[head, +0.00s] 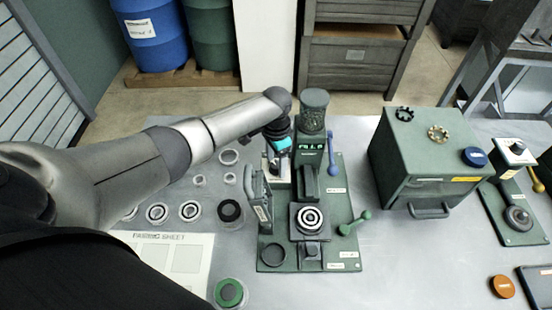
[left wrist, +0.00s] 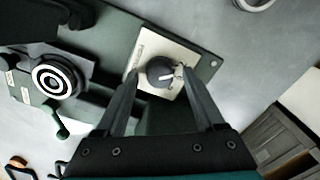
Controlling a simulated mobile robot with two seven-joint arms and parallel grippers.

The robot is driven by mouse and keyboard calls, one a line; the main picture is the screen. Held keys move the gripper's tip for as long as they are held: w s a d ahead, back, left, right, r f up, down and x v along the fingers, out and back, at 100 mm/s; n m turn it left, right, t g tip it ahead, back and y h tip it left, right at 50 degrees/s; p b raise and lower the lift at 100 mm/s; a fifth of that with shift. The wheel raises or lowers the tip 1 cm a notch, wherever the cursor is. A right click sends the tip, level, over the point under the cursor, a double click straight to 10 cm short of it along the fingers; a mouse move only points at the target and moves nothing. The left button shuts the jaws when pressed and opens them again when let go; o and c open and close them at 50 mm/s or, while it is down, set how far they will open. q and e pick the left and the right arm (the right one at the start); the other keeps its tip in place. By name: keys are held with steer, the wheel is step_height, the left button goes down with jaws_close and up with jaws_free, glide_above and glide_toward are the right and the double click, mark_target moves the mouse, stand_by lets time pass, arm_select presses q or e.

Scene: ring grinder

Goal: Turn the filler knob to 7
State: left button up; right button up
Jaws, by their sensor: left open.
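The filler knob (left wrist: 160,72) is a dark round knob with a white pointer mark, on a pale dial plate (left wrist: 150,48). The pointer points to the right in the left wrist view; the dial figures are too small to read. My left gripper (left wrist: 158,78) is open, with one finger on each side of the knob; I cannot tell whether they touch it. In the head view my left gripper (head: 278,160) is over the pale plate beside the filler (head: 313,112), a jar of granules on a green housing, and hides the knob. My right gripper is not in view.
The green grinder base (head: 335,235) carries a ring-marked burr (head: 310,221), a blue lever (head: 332,150) and a green lever (head: 355,224). A green cabinet (head: 420,160) stands to the right. Several rings and a pairing sheet (head: 185,260) lie to the left.

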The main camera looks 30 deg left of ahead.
mark_target(276, 165)
arm_select(q)
step_height(276, 165, up, 15)
steer(key=p, duration=0.1)
steer(key=shift+r, duration=0.15)
stand_by(0.7)
